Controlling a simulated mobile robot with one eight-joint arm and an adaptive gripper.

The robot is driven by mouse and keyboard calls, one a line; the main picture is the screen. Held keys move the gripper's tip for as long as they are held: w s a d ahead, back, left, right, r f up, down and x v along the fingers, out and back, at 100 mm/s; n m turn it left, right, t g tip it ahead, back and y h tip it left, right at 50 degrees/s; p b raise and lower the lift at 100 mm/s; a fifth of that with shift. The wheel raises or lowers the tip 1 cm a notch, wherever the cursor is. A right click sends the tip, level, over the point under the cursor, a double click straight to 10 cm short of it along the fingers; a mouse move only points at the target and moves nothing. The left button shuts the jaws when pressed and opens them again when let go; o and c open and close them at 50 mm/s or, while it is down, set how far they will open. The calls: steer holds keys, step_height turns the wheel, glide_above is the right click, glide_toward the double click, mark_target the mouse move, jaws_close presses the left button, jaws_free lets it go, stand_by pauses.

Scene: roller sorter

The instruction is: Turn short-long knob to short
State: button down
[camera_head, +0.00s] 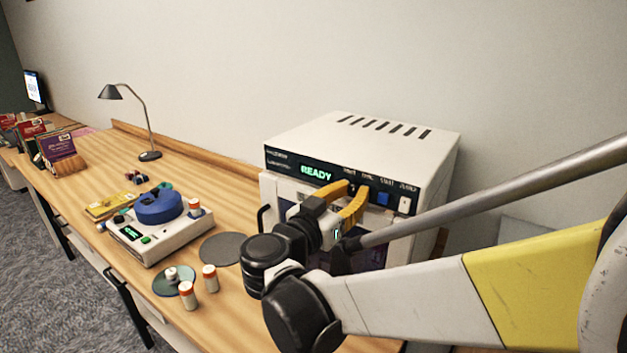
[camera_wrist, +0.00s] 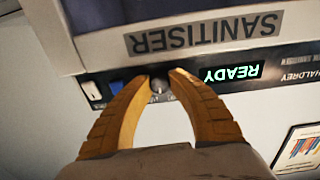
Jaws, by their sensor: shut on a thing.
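A white box-shaped machine (camera_head: 360,145) stands on the wooden bench, with a black control strip along its front. In the wrist view, which shows the panel upside down, a small grey round knob (camera_wrist: 160,88) sits between the fingertips of my gripper (camera_wrist: 160,80). The yellow fingers are closed around its sides. In the head view my gripper (camera_head: 354,188) reaches the strip right of the green READY display (camera_head: 316,173); the knob is mostly hidden there. The knob's pointer and its short and long marks are too small to read.
A blue button (camera_head: 383,198) and a white switch (camera_head: 404,205) sit right of the knob. A white device with a blue rotor (camera_head: 158,206), small orange-and-white bottles (camera_head: 210,278) and a grey disc (camera_head: 222,248) are on the bench to the left.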

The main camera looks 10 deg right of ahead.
steer(key=shift+n, duration=2.3)
steer(key=c, duration=1.2)
jaws_free()
steer(key=shift+o, duration=0.2)
steer(key=v, duration=1.2)
